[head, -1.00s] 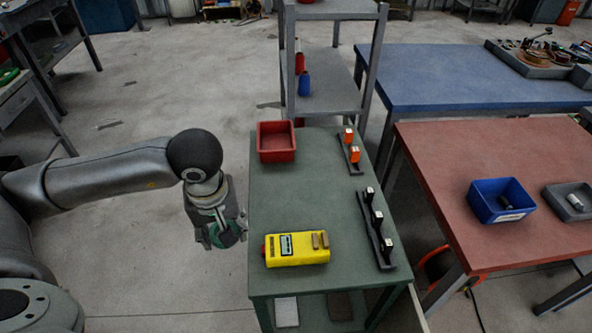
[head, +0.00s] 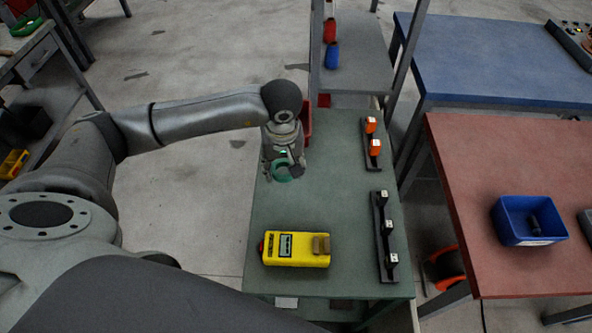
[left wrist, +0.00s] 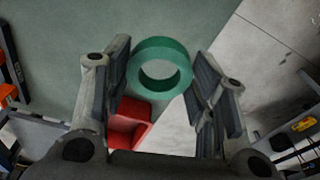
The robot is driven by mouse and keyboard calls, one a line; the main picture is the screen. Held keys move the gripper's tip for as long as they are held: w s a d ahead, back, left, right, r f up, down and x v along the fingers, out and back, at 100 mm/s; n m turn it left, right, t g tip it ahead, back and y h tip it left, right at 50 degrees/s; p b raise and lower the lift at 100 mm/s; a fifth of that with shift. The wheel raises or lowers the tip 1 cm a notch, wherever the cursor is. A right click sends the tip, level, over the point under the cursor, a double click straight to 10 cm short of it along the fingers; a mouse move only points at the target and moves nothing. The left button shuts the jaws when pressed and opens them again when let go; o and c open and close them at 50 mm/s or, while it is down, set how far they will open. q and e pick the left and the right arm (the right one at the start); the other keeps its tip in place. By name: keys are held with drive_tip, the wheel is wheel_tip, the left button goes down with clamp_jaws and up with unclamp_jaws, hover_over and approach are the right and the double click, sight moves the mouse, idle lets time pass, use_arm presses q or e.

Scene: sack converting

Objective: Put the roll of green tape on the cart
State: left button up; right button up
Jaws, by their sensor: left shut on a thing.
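The roll of green tape (head: 282,173) is held in my left gripper (head: 283,168), over the left part of the green-topped cart (head: 335,205). In the left wrist view the tape (left wrist: 160,68) sits between the two fingers (left wrist: 160,90), its hole facing the camera. The cart top (left wrist: 75,35) shows behind it. The tape appears to be above the top, but the exact gap is hard to tell. My right gripper is not in view.
On the cart are a yellow meter (head: 296,249), a black rack (head: 384,235) and a rack with orange pieces (head: 371,140). A red bin (left wrist: 128,125) stands close to my left gripper, mostly hidden in the head view. The middle of the cart top is clear.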

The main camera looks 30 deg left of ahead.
use_arm(q)
drive_tip(key=p, duration=0.1)
hover_over(296, 181)
drive_tip(key=s, duration=0.1)
wheel_tip(296, 181, down, 4)
drive_tip(key=shift+s+f, duration=0.15)
drive_tip(key=shift+f, duration=0.1)
drive_tip(key=shift+w+d+f, duration=0.1)
drive_tip(key=shift+w+f, duration=0.35)
drive_tip(key=shift+f, duration=0.15)
wheel_tip(296, 181, down, 2)
drive_tip(key=shift+f+p, duration=0.1)
drive_tip(key=shift+p, duration=0.8)
drive_tip(key=shift+f, duration=0.45)
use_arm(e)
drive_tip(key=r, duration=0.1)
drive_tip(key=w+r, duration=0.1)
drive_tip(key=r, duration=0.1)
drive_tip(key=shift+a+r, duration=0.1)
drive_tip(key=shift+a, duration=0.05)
use_arm(q)
drive_tip(key=shift+f, duration=0.1)
drive_tip(key=o, duration=0.9)
drive_tip(key=shift+o, duration=0.2)
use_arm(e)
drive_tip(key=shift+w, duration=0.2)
